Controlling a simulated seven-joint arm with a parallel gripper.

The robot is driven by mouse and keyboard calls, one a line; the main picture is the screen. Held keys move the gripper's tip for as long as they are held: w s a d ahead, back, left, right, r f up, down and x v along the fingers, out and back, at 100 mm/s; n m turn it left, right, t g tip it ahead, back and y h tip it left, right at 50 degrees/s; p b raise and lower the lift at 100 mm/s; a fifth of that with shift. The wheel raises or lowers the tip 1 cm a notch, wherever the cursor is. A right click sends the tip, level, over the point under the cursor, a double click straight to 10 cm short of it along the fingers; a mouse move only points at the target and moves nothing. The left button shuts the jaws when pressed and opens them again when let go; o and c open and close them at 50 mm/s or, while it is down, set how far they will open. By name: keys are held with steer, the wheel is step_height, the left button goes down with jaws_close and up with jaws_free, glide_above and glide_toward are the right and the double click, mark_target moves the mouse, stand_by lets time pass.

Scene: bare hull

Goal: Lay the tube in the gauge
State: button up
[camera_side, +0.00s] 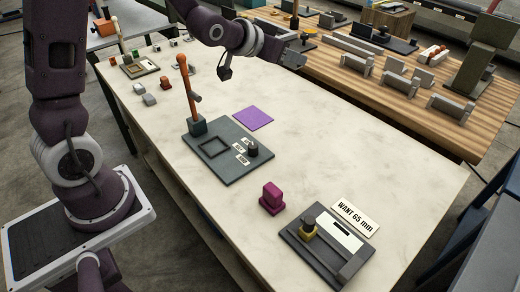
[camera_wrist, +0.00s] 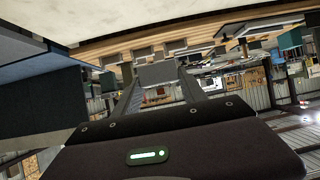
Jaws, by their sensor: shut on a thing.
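My gripper (camera_side: 298,52) is raised over the far edge of the table, at top centre in the side view. In the wrist view its two fingers (camera_wrist: 162,88) are shut on a grey piece, which I take for the tube (camera_wrist: 158,72); its full shape is hard to tell. My gripper is well away from the gauge.
A grey plate (camera_side: 220,168) with a square frame, small labels and a black knob lies mid-table. An orange post (camera_side: 187,88) stands at its corner. A magenta block (camera_side: 271,198) stands before the gauge. A purple sheet (camera_side: 253,117) lies flat. A wooden bench (camera_side: 350,88) with grey blocks is behind.

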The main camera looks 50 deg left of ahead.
steer(key=s+d+f+m+h, duration=0.15)
steer(key=s+m+h, duration=0.25)
steer(key=s, duration=0.5)
steer(key=w+a+f+n+y, duration=0.1)
steer(key=w+a+n+y, duration=0.15)
steer(key=a, duration=0.85)
steer(key=w+a+n+y, duration=0.2)
steer(key=w+a, duration=0.1)
steer(key=a, duration=0.7)
steer(key=w+a+f+n+y, duration=0.1)
steer(key=w+a+n+y, duration=0.15)
steer(key=a, duration=0.85)
steer(key=m+h, duration=0.4)
glide_above(236, 107)
step_height(236, 107, down, 20)
steer(key=shift+a, duration=0.1)
step_height(236, 107, down, 4)
steer(key=shift+f, duration=0.5)
steer(key=shift+f, duration=0.1)
